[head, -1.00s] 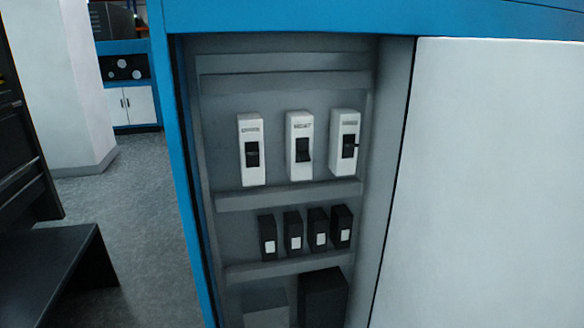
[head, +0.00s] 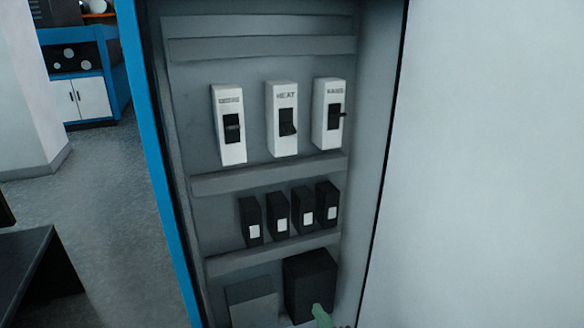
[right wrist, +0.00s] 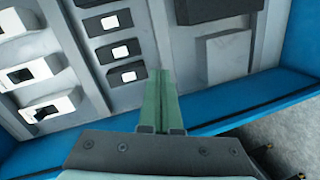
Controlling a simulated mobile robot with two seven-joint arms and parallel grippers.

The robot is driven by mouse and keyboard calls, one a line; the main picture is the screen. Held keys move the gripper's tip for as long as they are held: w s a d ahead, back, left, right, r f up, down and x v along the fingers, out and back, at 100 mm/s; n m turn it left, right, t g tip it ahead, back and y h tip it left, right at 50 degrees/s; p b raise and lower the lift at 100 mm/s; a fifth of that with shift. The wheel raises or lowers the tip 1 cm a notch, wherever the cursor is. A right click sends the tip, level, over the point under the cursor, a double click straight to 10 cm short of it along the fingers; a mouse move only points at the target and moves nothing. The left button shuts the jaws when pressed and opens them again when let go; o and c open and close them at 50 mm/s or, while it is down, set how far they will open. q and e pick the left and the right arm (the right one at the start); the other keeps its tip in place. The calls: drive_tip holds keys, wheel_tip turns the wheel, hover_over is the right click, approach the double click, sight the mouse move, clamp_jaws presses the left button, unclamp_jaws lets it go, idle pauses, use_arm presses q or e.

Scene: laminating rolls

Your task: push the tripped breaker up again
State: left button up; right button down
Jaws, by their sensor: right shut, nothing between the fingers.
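Three white breakers sit in a row in the cabinet. The middle one, the HEAT breaker (head: 283,100), has its black toggle (head: 288,128) tilted down. The left breaker (head: 228,100) and right breaker (head: 326,90) have toggles nearer mid-height; the right one's sticks out sideways. In the right wrist view the breakers lie at the left, the HEAT breaker (right wrist: 22,62) among them. My right gripper (head: 322,312) shows as a green tip at the bottom, well below the breakers, in front of the black box. Its green fingers (right wrist: 160,85) are shut and empty. My left gripper is not in view.
Several small black modules (head: 277,215) sit below the breakers between grey rails (head: 270,174). A black box (head: 310,280) and a grey box (head: 254,304) are at the bottom. The blue cabinet edge (head: 150,140) stands left, a white panel (head: 480,160) right.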

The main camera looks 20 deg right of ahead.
use_arm(q)
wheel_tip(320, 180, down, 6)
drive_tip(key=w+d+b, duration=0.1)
drive_tip(key=b, duration=0.7)
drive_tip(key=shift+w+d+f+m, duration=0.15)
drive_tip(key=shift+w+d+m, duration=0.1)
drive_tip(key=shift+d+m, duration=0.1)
use_arm(e)
drive_tip(key=w+r+n+t, duration=0.4)
drive_tip(key=w+r+n, duration=0.3)
drive_tip(key=r+n, duration=0.4)
drive_tip(key=w+d+r+n+t+y, duration=0.1)
drive_tip(key=w+r+n+t, duration=0.4)
drive_tip(key=r+n, duration=0.6)
wheel_tip(320, 180, up, 4)
drive_tip(key=shift+w+d+r, duration=0.2)
drive_tip(key=shift+w, duration=0.7)
drive_tip(key=shift+r, duration=0.1)
